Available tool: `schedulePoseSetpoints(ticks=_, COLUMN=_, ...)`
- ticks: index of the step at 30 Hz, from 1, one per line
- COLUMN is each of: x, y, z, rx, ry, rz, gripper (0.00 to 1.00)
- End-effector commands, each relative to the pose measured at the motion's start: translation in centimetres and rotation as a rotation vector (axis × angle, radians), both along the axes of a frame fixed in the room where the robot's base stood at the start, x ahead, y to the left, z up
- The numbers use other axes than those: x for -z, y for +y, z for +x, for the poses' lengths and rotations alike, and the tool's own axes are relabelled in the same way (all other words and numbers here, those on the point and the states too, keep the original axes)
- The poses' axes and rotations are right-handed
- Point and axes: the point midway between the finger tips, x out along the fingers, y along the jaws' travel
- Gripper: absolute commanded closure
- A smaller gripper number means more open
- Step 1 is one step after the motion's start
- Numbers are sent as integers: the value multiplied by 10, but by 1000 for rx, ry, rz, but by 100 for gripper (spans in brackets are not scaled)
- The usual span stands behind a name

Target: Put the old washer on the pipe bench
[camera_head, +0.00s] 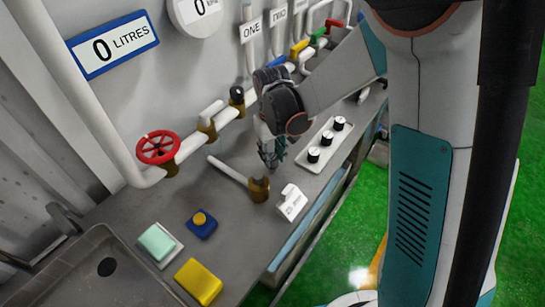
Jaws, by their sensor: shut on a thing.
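The pipe bench (238,238) is a grey worktop along the wall, with white pipes at its back. My gripper (271,158) points down over the bench, left of a panel of black knobs and just above a brass fitting. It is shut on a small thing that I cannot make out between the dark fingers. I cannot identify the old washer anywhere in view. I cannot tell whether the fingers or the held thing touch the bench.
A white pipe stub with a brass fitting (259,190) and a white label (291,203) stand close below my gripper. A red valve wheel (158,147), a blue-yellow button (201,222), a yellow block (199,281) and a sink (90,270) are left. Green floor lies right.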

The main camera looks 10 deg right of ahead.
Motion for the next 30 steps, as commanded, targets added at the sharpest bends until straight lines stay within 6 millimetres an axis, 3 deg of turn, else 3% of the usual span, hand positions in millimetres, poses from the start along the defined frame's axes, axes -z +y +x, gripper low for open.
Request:
schedulePoseSetpoints(ticks=3, x=12, y=0, z=0, rx=0, ry=0, rz=0, gripper=90)
schedulePoseSetpoints(ticks=14, x=16, y=0, z=0, rx=0, ry=0, rz=0, gripper=90)
schedulePoseSetpoints(ticks=15, x=14, y=0, z=0, rx=0, ry=0, rz=0, gripper=61)
schedulePoseSetpoints(ticks=17, x=14, y=0, z=0, rx=0, ry=0, rz=0, gripper=50)
schedulePoseSetpoints(ticks=30, x=8, y=0, z=0, rx=0, ry=0, rz=0, gripper=50)
